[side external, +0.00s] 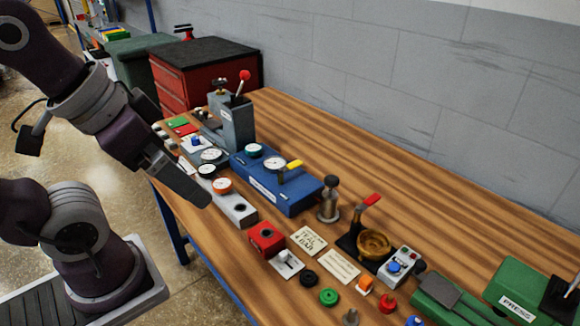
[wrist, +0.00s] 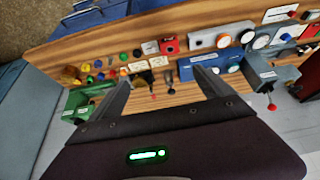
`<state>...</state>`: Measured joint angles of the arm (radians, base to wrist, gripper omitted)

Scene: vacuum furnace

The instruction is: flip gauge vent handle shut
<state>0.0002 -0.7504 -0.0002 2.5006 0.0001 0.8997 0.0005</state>
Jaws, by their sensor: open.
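A blue block (side external: 292,192) with a white gauge dial (side external: 274,163) lies near the middle of the table in the side view. A short yellow handle (side external: 295,165) sticks out beside that dial, toward the wall; I take it as the gauge vent handle. My gripper (side external: 205,199) is open and empty, above the table's front edge and left of the blue block, apart from the handle. In the wrist view both fingers of my gripper (wrist: 162,75) are spread. The blue block (wrist: 187,74) shows partly behind the right finger there; the handle is too small to make out.
A grey pump-like unit with a red-ball lever (side external: 244,75) stands behind the blue block's left end. A metal valve post (side external: 329,200) and a red-handled lever (side external: 370,200) stand to its right. A white block with dials (side external: 235,206) lies in front.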

